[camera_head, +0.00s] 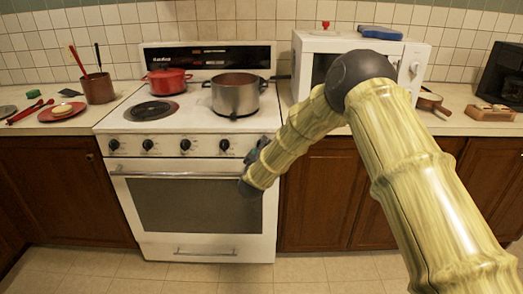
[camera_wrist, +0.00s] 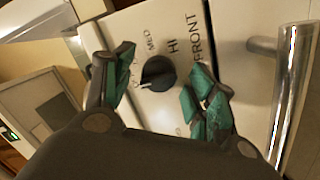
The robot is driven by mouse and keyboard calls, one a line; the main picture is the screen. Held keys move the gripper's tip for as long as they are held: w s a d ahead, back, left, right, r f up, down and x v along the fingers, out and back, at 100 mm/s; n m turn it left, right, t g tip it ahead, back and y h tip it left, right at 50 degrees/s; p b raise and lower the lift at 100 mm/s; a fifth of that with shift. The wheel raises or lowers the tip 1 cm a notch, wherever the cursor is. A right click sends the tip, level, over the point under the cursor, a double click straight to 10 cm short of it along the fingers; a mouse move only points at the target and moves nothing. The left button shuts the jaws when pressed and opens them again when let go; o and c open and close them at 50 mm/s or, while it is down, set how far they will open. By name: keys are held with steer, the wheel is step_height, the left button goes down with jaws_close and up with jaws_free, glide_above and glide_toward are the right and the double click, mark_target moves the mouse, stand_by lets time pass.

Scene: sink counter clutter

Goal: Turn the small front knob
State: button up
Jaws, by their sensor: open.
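The small front knob (camera_wrist: 158,73) is black and round, on the stove's white control panel with the printed words FRONT, HI and MED beside it. In the wrist view my gripper (camera_wrist: 165,87) is open, with one green-padded finger on each side of the knob. Gaps show between the knob and the pads. In the head view my gripper (camera_head: 254,151) is at the right end of the stove's knob row. The panel behind it is hidden there, and I cannot make out this knob in that view.
Several other black knobs, such as this one (camera_head: 223,145), sit to the left along the panel. The oven handle (camera_wrist: 285,90) runs close by the gripper. A steel pot (camera_head: 235,97) and a red pot (camera_head: 167,80) stand on the stove. A white microwave (camera_head: 305,65) stands to the right.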

steer(key=c, duration=1)
steer(key=shift+c, duration=0.2)
steer(key=shift+m, duration=0.3)
steer(key=shift+m+g+y, duration=0.25)
steer(key=shift+m+y, duration=0.05)
steer(key=shift+m, duration=1.8)
steer(key=shift+m+g+y, duration=0.25)
steer(key=shift+m+y, duration=0.05)
steer(key=shift+m, duration=1.8)
steer(key=shift+r, duration=0.1)
steer(key=o, duration=1)
steer(key=shift+o, duration=0.2)
